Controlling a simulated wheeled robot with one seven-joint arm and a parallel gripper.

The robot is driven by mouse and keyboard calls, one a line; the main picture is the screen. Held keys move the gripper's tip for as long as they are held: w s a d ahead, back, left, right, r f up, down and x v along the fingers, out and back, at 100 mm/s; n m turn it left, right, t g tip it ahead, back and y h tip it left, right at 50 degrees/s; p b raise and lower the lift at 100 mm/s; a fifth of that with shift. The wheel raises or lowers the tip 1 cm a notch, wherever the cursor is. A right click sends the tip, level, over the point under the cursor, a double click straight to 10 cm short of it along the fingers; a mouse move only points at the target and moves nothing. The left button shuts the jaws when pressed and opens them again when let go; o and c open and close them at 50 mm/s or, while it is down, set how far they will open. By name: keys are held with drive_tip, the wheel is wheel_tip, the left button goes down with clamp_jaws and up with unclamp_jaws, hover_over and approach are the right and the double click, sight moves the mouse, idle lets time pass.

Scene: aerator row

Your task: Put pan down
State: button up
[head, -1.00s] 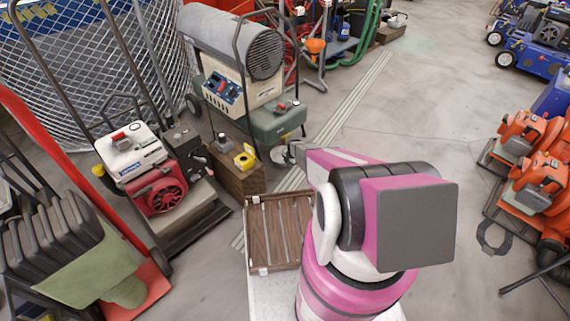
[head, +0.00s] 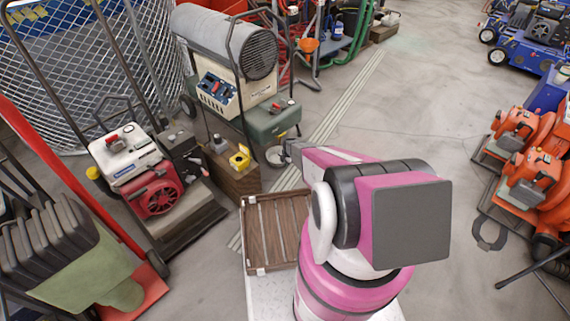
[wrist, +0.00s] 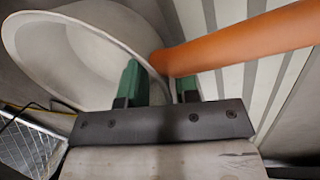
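The pan is pale grey and round with an orange handle. In the wrist view the pan (wrist: 45,58) fills the upper left, tilted to the camera, and its handle (wrist: 240,42) runs to the upper right. In the head view the pan (head: 274,157) is small, at the end of my arm, beside the wooden box. My gripper (head: 288,150) is partly hidden by my arm there. I cannot tell how high the pan is above the floor.
A wooden box (head: 236,182) with a yellow item (head: 241,157) stands just left of the pan. A grey heater (head: 225,50) and a green case (head: 272,118) are behind. A red-engined machine (head: 155,190) is left. A slatted tray (head: 248,235) is nearer. Open floor (head: 420,120) lies right.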

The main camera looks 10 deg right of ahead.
drive_tip(key=s+r+m, duration=0.2)
drive_tip(key=s+r, duration=0.2)
drive_tip(key=r, duration=0.5)
drive_tip(key=s+r+m, duration=0.3)
drive_tip(key=r, duration=0.5)
drive_tip(key=s+r+m, duration=0.2)
drive_tip(key=s+r, duration=0.2)
drive_tip(key=r, duration=0.5)
drive_tip(key=s+a+r+m+g+h, duration=0.1)
drive_tip(key=s+r+m+g, duration=0.1)
drive_tip(key=s+r+m, duration=1.6)
drive_tip(key=s+r, duration=0.7)
drive_tip(key=r, duration=0.2)
drive_tip(key=shift+s+a+r, duration=0.2)
drive_tip(key=shift+s+a, duration=0.1)
drive_tip(key=shift+a, duration=0.05)
